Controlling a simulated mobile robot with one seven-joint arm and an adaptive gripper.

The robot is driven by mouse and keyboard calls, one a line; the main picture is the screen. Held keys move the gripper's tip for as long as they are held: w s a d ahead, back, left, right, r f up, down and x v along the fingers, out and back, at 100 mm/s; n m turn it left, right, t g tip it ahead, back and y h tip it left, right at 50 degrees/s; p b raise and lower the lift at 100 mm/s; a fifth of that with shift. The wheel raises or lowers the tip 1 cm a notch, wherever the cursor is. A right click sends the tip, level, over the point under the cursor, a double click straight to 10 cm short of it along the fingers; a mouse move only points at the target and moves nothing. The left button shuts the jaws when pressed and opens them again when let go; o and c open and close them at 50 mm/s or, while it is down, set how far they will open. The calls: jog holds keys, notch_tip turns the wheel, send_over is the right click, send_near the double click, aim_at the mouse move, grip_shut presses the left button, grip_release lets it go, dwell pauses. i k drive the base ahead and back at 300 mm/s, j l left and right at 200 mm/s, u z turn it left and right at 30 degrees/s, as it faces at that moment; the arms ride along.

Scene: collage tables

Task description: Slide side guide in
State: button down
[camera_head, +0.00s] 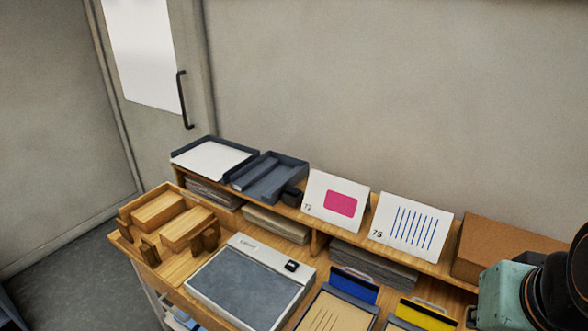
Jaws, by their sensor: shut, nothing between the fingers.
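No part is clearly marked as the side guide. A dark blue-grey tray (284,168) on the raised back shelf has a long raised bar (255,171) inside, which may be the guide. A small black block (291,197) sits at the tray's front right corner. To its left, a similar dark tray (199,146) holds white paper (214,159). My gripper is not in view; only teal and black parts of my arm show at the lower right, apart from the trays.
A wooden tray with blocks (158,211) stands at the left front, beside a grey-topped flat device (248,283). Two cards, one pink-marked (318,192) and one blue-striped (389,221), stand on the shelf. A brown box (513,246) is at the right. Paper stacks lie under the shelf.

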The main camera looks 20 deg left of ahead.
aim_at(206, 238)
jog(key=u, duration=1.65)
jog(key=k+j+u, duration=0.15)
jog(key=k+u, duration=0.3)
jog(key=k, duration=0.2)
jog(key=i+u, duration=0.25)
jog(key=i+l+u, duration=0.1)
jog(key=i+u, duration=0.15)
jog(key=i+l, duration=0.15)
jog(key=i, duration=0.45)
jog(key=i+l, duration=0.1)
jog(key=i, duration=0.5)
jog(key=i+j+z, duration=0.15)
jog(key=i+z, duration=0.3)
jog(key=i, duration=0.15)
jog(key=i+j+z, duration=0.15)
jog(key=z, duration=0.8)
